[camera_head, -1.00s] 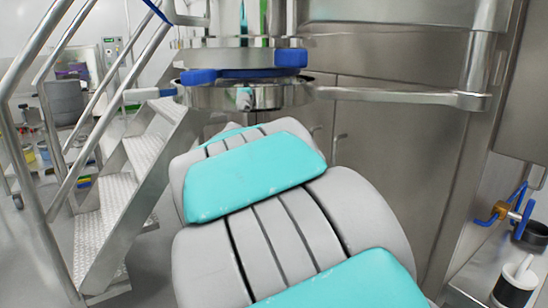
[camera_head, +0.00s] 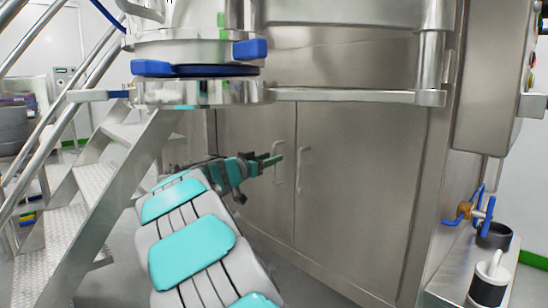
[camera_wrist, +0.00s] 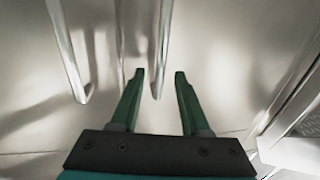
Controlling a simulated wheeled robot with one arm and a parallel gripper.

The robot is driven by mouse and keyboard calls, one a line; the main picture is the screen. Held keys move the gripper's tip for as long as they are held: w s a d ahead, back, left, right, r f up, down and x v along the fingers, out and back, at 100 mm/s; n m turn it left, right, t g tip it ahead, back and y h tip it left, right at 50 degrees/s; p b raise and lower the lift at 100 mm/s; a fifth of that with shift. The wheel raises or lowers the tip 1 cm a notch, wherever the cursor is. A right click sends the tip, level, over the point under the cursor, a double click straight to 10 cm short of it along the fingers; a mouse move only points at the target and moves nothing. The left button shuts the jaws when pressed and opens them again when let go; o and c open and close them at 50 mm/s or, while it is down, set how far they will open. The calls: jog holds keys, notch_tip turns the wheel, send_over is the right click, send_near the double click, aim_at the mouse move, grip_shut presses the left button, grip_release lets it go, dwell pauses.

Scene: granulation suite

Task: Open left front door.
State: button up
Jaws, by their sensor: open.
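The left front door (camera_head: 245,140) is a flat steel cabinet panel; it looks shut, level with the right door (camera_head: 360,170) across a thin seam. My gripper (camera_head: 279,154) is open at the left door's bar handle (camera_head: 277,174), near the seam. In the wrist view my gripper (camera_wrist: 158,74) has its green fingers apart, with the lower end of a vertical bar handle (camera_wrist: 161,60) showing between their tips. I cannot tell whether they touch it. A second handle (camera_wrist: 66,45) shows farther left there; the right door's handle (camera_head: 302,170) is clear of my gripper.
Metal stairs (camera_head: 95,178) with rails stand left of the cabinet. A round steel vessel with a blue clamp (camera_head: 195,69) and a horizontal steel arm (camera_head: 350,96) hang above my arm.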

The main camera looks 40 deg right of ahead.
jog(key=shift+x, duration=1.2)
grip_shut()
dwell(0.6)
